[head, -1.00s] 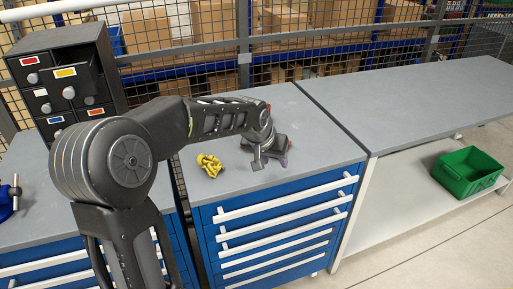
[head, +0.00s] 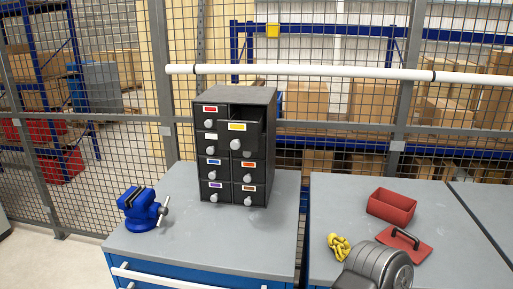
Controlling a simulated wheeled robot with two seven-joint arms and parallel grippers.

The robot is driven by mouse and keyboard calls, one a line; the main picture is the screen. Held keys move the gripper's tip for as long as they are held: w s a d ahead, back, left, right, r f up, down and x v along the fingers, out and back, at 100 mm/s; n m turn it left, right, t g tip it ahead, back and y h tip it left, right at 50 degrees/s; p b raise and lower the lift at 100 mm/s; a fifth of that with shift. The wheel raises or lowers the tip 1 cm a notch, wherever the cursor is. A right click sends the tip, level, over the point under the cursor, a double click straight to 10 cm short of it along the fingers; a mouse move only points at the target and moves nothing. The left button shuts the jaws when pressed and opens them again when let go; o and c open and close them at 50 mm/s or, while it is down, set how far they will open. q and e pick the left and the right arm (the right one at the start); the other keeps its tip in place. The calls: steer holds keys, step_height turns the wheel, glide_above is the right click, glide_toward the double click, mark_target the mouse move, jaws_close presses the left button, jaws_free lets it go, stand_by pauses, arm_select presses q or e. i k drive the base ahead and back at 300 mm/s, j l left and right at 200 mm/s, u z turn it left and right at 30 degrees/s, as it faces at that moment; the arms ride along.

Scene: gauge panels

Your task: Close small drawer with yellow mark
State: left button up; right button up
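A small black drawer cabinet (head: 262,96) stands upright on the left grey worktop, with two columns of small drawers. The drawer with the yellow mark (head: 238,127) is at the top of the right column. It is pulled out, past the fronts of the others, and its open top shows. Its round pale knob (head: 235,144) faces me. The other drawers look shut. One dark arm link of mine shows at the bottom right, well away from the cabinet. Neither gripper is in view.
A blue vise (head: 141,208) stands left of the cabinet. On the right worktop (head: 460,235) are a red open box (head: 391,207), a red lid with a black handle (head: 405,245) and a yellow chain-like item (head: 338,246). The worktop in front of the cabinet is clear.

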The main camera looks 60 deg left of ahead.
mark_target(243, 131)
steer(key=i, duration=0.7)
steer(key=u, duration=2.8)
steer(key=i, duration=0.45)
